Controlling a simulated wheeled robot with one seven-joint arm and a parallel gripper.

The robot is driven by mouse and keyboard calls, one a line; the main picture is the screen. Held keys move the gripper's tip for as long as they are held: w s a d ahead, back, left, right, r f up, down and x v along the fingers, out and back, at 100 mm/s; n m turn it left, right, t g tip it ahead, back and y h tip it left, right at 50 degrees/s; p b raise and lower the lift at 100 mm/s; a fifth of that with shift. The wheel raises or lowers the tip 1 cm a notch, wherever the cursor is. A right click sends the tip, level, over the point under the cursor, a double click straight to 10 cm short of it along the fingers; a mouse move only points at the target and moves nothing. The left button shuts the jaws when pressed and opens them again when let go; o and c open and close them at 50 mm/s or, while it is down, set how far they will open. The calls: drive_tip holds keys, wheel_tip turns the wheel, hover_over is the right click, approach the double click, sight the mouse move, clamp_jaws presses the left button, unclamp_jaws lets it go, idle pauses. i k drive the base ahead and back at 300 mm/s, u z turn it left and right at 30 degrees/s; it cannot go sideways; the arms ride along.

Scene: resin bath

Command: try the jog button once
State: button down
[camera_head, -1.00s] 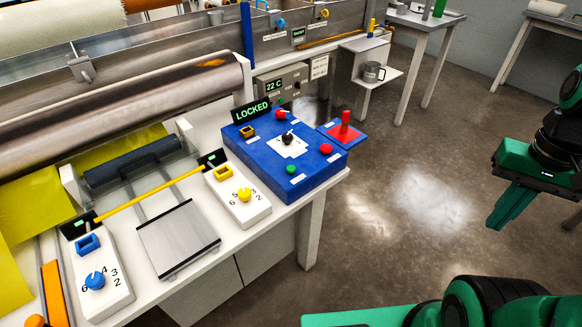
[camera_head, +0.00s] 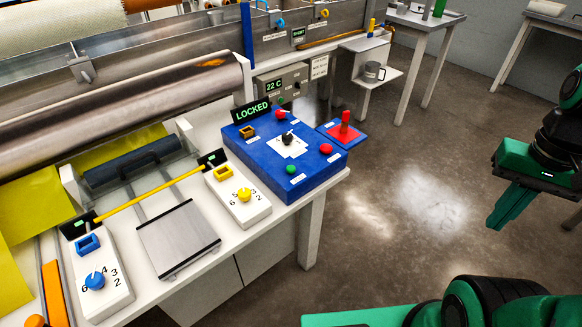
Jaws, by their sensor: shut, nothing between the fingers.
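A blue control box (camera_head: 310,182) stands on the right end of the white bench. It carries a green button (camera_head: 291,169), a red button (camera_head: 326,149) at the right, another red button (camera_head: 281,115) at the back, a black knob (camera_head: 287,139) on a white plate and a yellow socket (camera_head: 247,132). The small labels are too small to read, so I cannot tell which one is the jog button. A sign (camera_head: 252,111) at its back edge reads LOCKED. My gripper (camera_head: 497,222) is shut and empty, over the floor well right of the box, touching nothing.
A red lever (camera_head: 345,121) stands on a small blue-edged base beside the box. Two white dial boxes, one with a yellow knob (camera_head: 244,195) and one with a blue knob (camera_head: 95,281), sit left. A yellow rod (camera_head: 150,198) spans between them. Open floor (camera_head: 400,200) lies right of the bench.

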sight(290, 169)
drive_tip(key=z, duration=1.25)
drive_tip(key=k, duration=1.5)
drive_tip(key=u, duration=0.75)
drive_tip(key=i, duration=1)
drive_tip(key=z, duration=0.05)
